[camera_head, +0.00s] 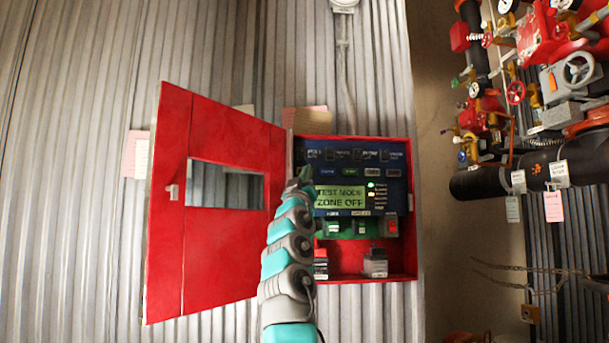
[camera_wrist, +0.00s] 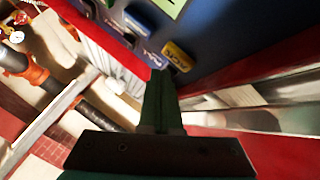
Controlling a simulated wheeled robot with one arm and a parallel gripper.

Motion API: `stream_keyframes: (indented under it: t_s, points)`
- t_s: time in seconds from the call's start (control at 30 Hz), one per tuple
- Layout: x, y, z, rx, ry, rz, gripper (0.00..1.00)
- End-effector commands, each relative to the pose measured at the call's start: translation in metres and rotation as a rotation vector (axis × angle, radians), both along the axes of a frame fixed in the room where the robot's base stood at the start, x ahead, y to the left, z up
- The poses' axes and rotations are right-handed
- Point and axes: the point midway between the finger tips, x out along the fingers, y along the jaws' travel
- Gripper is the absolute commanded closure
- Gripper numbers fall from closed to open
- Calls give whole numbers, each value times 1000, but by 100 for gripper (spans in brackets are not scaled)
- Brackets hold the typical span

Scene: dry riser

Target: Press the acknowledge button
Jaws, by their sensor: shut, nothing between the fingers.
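A yellow button (camera_wrist: 177,55) with dark lettering that seems to read ACK sits on the blue control panel in the wrist view. My gripper (camera_wrist: 158,75) is shut and empty, its fingertips just beside and below the yellow button in the picture. I cannot tell whether they touch the panel. In the head view my gripper (camera_head: 304,175) is in front of the left part of the blue panel (camera_head: 393,187), and my arm hides that part, the yellow button included. The panel's green screen (camera_head: 340,197) reads TEST MODE ZONE OFF.
The red cabinet (camera_head: 408,262) stands open, its windowed red door (camera_head: 167,250) swung out to the left. Blue keys (camera_wrist: 140,25) lie beside the yellow one. Red valves and black pipes (camera_head: 470,182) fill the right. Corrugated wall (camera_head: 70,150) is behind.

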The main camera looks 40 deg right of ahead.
Motion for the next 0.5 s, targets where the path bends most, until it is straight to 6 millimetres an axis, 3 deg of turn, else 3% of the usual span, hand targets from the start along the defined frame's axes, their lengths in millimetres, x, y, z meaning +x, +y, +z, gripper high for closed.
stream_keyframes:
  t_s: [0.5]
  points:
    - [-38,23,-2,-3,-4,0,100]
